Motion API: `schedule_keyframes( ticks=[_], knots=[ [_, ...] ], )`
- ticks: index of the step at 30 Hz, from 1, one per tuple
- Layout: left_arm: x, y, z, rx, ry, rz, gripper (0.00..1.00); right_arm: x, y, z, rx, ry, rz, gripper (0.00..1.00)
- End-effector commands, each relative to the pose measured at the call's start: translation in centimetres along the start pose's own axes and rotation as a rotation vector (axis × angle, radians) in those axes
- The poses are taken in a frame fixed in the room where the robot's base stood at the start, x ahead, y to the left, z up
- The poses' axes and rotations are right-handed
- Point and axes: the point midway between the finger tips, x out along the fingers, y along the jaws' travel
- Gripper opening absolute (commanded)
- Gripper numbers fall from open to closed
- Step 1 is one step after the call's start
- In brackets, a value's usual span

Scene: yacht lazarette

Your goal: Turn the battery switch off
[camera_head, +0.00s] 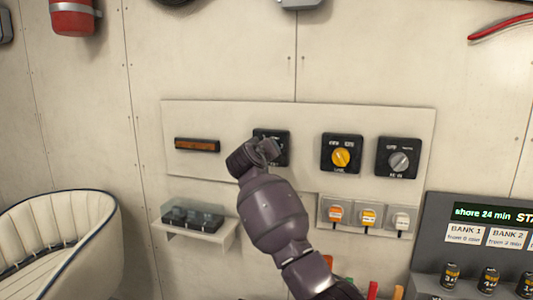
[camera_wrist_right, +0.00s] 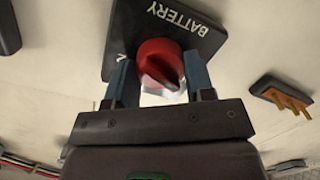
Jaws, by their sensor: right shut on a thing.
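The battery switch is a black square plate (camera_head: 284,138) on the wall panel; my right arm hides most of it in the head view. In the wrist view its plate (camera_wrist_right: 185,22) reads BATTERY, upside down, and carries a round red knob (camera_wrist_right: 158,60). My right gripper (camera_wrist_right: 160,75) has a blue-grey finger on each side of the red knob and is shut on it. In the head view the right gripper (camera_head: 268,150) is in front of the switch, its fingers largely hidden. The knob's exact setting is unclear. My left gripper is out of view.
To the right are a switch with a yellow knob (camera_head: 341,157) and one with a grey knob (camera_head: 398,161). Sockets with plugs (camera_head: 367,216) sit below. An orange-brown bar (camera_head: 197,145) and a small shelf with a clear-covered box (camera_head: 192,215) are left.

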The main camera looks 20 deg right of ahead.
Motion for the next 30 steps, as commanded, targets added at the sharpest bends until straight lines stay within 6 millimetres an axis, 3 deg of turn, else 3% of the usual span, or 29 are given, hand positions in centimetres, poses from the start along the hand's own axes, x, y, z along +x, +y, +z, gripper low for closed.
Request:
schedule_keyframes(
  ticks=[1, 5, 17, 30],
  knots=[
    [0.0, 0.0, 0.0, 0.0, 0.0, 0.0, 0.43, 0.0, 0.0, 0.0, -0.002, 0.0, 0.0, 0.54],
    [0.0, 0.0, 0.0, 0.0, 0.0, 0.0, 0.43, 0.0, 0.0, 0.0, -0.001, 0.0, 0.0, 0.73],
    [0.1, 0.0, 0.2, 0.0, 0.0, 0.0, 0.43, -0.6, -0.1, 0.0, 0.001, 0.002, -0.001, 0.74],
    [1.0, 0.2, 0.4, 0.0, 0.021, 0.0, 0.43, -7.7, -0.2, 0.1, 0.002, 0.003, -0.001, 0.74]
  ],
)
